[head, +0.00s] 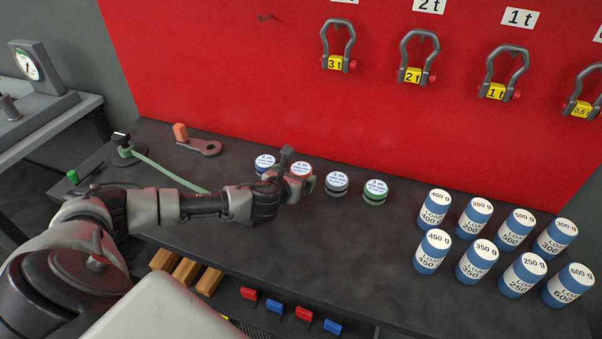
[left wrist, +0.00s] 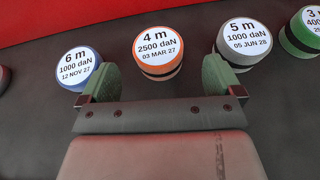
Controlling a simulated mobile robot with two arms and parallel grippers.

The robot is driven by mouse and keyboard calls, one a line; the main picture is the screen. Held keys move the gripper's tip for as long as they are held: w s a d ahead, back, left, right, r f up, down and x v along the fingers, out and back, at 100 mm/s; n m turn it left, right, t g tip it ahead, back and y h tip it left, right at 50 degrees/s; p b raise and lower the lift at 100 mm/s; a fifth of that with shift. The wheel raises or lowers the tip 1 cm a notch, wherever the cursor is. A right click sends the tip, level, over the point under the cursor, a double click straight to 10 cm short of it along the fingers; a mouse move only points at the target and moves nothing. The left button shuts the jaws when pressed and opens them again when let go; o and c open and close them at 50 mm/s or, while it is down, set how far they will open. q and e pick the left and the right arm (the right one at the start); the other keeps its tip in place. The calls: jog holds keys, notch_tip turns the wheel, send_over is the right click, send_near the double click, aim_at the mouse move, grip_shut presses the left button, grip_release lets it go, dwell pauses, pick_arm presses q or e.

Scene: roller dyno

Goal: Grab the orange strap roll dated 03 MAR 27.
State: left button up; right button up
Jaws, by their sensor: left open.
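The orange strap roll (left wrist: 158,52) stands upright on the dark bench, its white top label reading 4 m, 2500 daN, 03 MAR 27. It also shows in the head view (head: 301,168), partly hidden by my left gripper (head: 294,174). In the left wrist view my left gripper (left wrist: 158,80) is open and empty. Its two green-padded fingers point at the orange roll, one toward each side of it, and the roll lies just beyond the fingertips. I cannot tell whether they touch. My right gripper is in neither view.
A blue roll (left wrist: 77,68) dated 12 NOV 27 stands close by the left finger. A grey roll (left wrist: 246,44) dated 05 JUN 28 stands near the right finger, with a green roll (head: 375,191) beyond. Several blue-and-white load cylinders (head: 432,250) stand at right. A red panel (head: 220,70) rises behind.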

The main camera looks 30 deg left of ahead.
aim_at(299, 172)
pick_arm(q)
jog(key=shift+x, duration=1.8)
jog(key=shift+a+r, duration=0.1)
jog(key=shift+a, duration=0.05)
jog(key=c, duration=1.2)
jog(key=shift+o, duration=0.2)
